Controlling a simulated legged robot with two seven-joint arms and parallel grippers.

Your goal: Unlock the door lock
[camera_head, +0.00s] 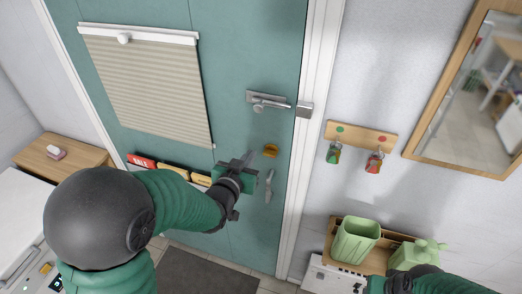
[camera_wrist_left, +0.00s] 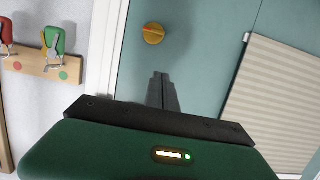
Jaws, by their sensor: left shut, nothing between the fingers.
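The teal door (camera_head: 247,45) is closed in its white frame. A round brass lock knob (camera_head: 270,150) sits on it near the right edge; the knob also shows in the left wrist view (camera_wrist_left: 153,34), with a small reddish mark at one side. A silver latch (camera_head: 268,102) is above it and a silver lever handle (camera_head: 269,185) below it. My left gripper (camera_head: 251,156) is shut and empty, just left of the brass knob; in the left wrist view its fingertips (camera_wrist_left: 160,77) point toward the door below the knob, apart from it. My right gripper (camera_head: 378,284) is at the lower right, its fingers unclear.
A wooden rack (camera_head: 362,134) with green and red key tags hangs right of the door frame. A mirror (camera_head: 478,95) is at the upper right. A blind (camera_head: 150,85) covers the door's upper left.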

